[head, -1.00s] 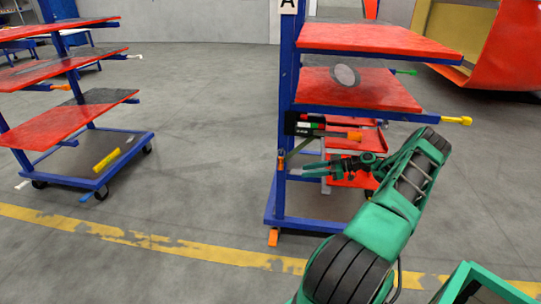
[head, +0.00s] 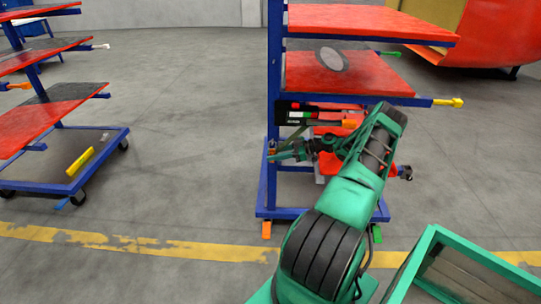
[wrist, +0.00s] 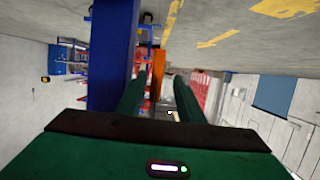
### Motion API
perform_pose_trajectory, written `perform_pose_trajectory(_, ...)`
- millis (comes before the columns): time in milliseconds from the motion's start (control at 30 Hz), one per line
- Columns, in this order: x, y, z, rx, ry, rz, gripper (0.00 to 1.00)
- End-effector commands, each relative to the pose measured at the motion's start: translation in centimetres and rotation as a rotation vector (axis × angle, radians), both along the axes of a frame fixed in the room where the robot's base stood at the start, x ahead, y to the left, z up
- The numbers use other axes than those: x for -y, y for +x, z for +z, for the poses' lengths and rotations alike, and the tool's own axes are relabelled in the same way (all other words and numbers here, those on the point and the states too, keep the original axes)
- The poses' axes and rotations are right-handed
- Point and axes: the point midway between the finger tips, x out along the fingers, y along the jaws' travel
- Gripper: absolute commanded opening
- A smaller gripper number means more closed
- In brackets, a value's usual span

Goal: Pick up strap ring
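My gripper (head: 274,156) is beside the blue upright post (head: 273,90) of the trolley, at the height below its red shelves. In the wrist view its two green fingers (wrist: 160,100) are apart, with a gap between them. An orange strip (wrist: 157,74) shows between the fingers, nearer the left one, beside the blue post (wrist: 112,55). It may be a strap, but I cannot tell. A small orange-and-grey piece (head: 271,145) at the post, by the fingertips, may be the strap ring; its ring shape is too small to make out.
Above my arm are red shelves (head: 345,75) with a grey oval patch and a yellow-tipped bar (head: 448,102). A black box (head: 296,113) sits close above the gripper. A green-framed bin (head: 435,250) stands front right. Another trolley (head: 70,165) stands left. The floor between is clear.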

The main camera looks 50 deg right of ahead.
Motion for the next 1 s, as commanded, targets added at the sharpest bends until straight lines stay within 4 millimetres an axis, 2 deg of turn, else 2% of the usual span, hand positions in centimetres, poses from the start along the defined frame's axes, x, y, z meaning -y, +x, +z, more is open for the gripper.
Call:
perform_pose_trajectory(333, -2.1, 3.5, -1.3, 0.0, 0.001, 0.002, 0.34)
perform_pose_trajectory(633, -2.5, 4.1, -1.5, 0.0, 0.0, 0.0, 0.34)
perform_pose_trajectory(667, -2.5, 4.1, -1.5, 0.0, 0.0, 0.0, 0.32)
perform_pose_trajectory(800, -2.5, 4.1, -1.5, 0.001, -0.001, 0.0, 0.0)
perform_pose_trajectory(1000, -2.5, 4.1, -1.5, 0.001, 0.0, 0.001, 0.0)
